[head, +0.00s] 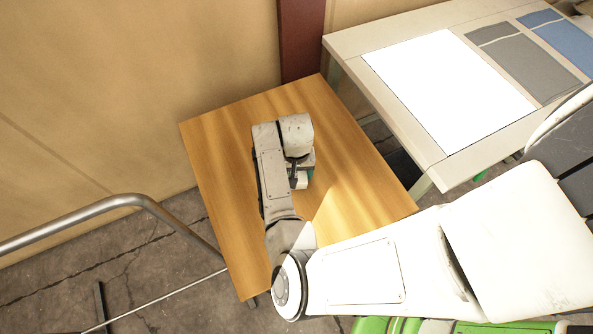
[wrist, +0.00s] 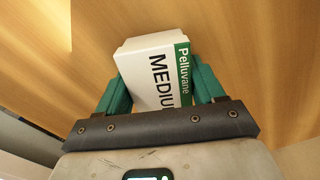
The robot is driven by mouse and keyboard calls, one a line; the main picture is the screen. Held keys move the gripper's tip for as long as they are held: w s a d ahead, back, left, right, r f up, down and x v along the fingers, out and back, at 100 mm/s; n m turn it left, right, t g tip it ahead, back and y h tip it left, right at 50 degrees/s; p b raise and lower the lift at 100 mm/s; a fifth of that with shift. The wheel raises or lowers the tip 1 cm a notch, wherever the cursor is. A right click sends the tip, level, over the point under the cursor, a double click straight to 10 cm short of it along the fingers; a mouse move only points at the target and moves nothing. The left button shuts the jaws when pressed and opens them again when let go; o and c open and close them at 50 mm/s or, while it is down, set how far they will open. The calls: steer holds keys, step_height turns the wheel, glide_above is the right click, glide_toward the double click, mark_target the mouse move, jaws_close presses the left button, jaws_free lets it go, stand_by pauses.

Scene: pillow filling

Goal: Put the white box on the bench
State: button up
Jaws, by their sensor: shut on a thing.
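The white box (wrist: 150,68) has a green band reading "Pelluvane" and black letters that begin "MEDIU". In the wrist view it sits between the two green fingers of my gripper (wrist: 160,92), which is shut on it. In the head view my gripper (head: 301,172) is over the wooden table, and my arm hides most of the box. I cannot tell whether the box touches the tabletop. The bench (head: 350,52) is the long pale table at the upper right, to the right of the wooden table.
The wooden table (head: 355,165) stands by the wall. On the bench lie a bright white panel (head: 447,88), a grey panel (head: 522,62) and a blue panel (head: 562,42). A metal rail (head: 100,207) runs at the left. Green things (head: 385,325) show at the bottom.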

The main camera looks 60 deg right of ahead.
steer(key=shift+f, duration=0.1)
steer(key=o, duration=1.1)
steer(key=shift+c, duration=0.2)
